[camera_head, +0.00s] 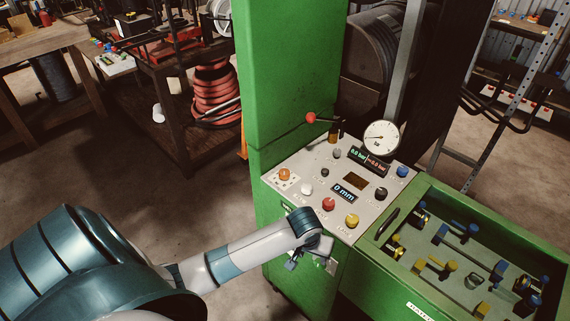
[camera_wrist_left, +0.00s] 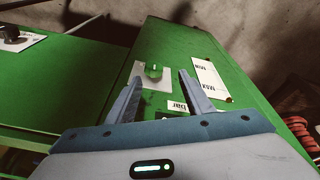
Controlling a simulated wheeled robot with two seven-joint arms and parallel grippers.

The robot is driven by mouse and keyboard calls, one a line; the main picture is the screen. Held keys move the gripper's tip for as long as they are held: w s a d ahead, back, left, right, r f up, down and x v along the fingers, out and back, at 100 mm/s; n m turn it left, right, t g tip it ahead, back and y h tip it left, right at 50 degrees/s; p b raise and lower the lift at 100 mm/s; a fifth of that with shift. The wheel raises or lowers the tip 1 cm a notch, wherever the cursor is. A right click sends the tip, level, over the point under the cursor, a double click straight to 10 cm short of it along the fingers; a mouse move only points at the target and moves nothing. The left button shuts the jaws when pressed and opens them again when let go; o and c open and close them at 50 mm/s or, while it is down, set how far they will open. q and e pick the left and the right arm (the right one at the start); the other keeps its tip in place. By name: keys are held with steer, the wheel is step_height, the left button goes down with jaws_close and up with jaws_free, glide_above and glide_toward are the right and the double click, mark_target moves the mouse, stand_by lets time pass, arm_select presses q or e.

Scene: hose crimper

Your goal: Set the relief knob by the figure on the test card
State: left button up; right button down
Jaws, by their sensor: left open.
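A small green knob (camera_wrist_left: 153,71) on a white plate (camera_wrist_left: 146,87) sits on a green panel in the left wrist view. I take it to be the relief knob. My left gripper (camera_wrist_left: 162,76) is open, its two fingertips pointing at the knob from either side. I cannot tell whether they touch it. A white card (camera_wrist_left: 210,80) marked MIN and MAX lies right of the knob, with a "bar" label (camera_wrist_left: 178,107) nearer. In the head view my left gripper (camera_head: 305,258) is at the green cabinet's front, below the control panel; the knob is hidden there. No figure is readable on a test card.
The grey control panel (camera_head: 312,190) carries coloured buttons, displays, a round gauge (camera_head: 381,138) and a red-balled lever (camera_head: 311,118). A green tray (camera_head: 388,272) with blue and yellow fittings is to its right. A green column (camera_head: 285,70) rises behind.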

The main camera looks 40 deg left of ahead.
arm_select(q)
step_height(320, 180, up, 10)
steer(key=w+a+n+p, duration=0.1)
steer(key=w, duration=0.1)
steer(key=w+a+r+n+y, duration=0.2)
steer(key=w+a+r+n, duration=0.2)
steer(key=a+r, duration=0.3)
steer(key=w+a+r+n+y, duration=0.1)
steer(key=w+a+r+n, duration=0.3)
steer(key=a+r, duration=0.4)
step_height(320, 180, up, 2)
steer(key=shift+w+a+r+g+y+p, duration=0.1)
steer(key=shift+w+a+g+y+p, duration=0.1)
steer(key=shift+w+g+y+p, duration=0.35)
arm_select(e)
step_height(320, 180, up, 2)
steer(key=shift+a+r, duration=0.1)
steer(key=shift+r, duration=0.1)
arm_select(q)
steer(key=shift+w, duration=0.1)
